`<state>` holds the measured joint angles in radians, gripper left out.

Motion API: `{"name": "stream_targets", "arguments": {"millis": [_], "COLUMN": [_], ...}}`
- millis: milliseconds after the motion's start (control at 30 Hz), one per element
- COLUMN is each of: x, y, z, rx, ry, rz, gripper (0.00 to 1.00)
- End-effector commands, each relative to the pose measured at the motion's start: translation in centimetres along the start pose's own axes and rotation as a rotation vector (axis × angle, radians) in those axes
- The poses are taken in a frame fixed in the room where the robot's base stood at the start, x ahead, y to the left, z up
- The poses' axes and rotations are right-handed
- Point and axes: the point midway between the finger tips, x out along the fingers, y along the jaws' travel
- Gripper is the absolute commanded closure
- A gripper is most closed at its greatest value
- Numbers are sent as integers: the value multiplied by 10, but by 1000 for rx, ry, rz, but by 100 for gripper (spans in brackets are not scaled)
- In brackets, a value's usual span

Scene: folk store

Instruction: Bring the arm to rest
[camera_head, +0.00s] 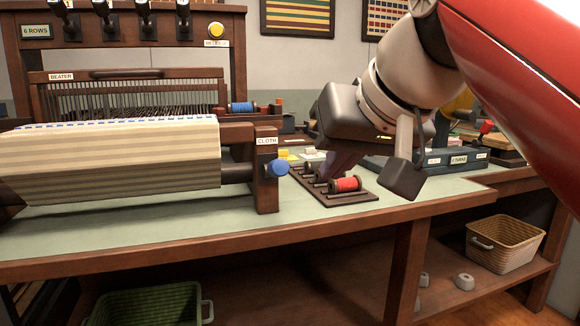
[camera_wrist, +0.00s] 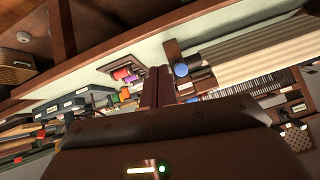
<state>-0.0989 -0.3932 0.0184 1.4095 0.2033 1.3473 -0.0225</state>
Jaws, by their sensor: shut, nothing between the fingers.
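My gripper (camera_head: 335,172) hangs above the bench, just behind and left of the red spool (camera_head: 345,184) in the head view. Its dark wrist housing hides part of the bench. In the wrist view my gripper's two fingers (camera_wrist: 157,72) lie together, shut and empty. They point toward the bench edge, between the spool rack and the loom's blue knob (camera_wrist: 181,69). My red and white arm comes in from the upper right of the head view.
The loom with striped cloth (camera_head: 120,155) fills the left of the bench. A spool rack (camera_head: 330,198) stands right of its blue knob (camera_head: 278,168). A dark tray (camera_head: 425,162) lies farther right. A wicker basket (camera_head: 505,243) and green basket (camera_head: 150,305) are below.

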Motion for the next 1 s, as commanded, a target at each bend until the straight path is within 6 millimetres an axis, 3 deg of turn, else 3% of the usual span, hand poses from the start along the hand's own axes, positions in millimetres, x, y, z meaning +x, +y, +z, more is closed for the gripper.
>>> {"name": "stream_targets", "arguments": {"millis": [167, 300, 500, 600, 733, 1000], "x": [38, 71, 105, 114, 120, 121], "y": [34, 62, 88, 94, 98, 98], "z": [58, 124, 214, 244, 262, 265], "rx": [54, 83, 101, 104, 104, 103], "ry": [-83, -152, -235, -260, -274, -277], "rz": [92, 164, 235, 253, 264, 264], "gripper": [100, 100, 100, 100, 100, 100]}}
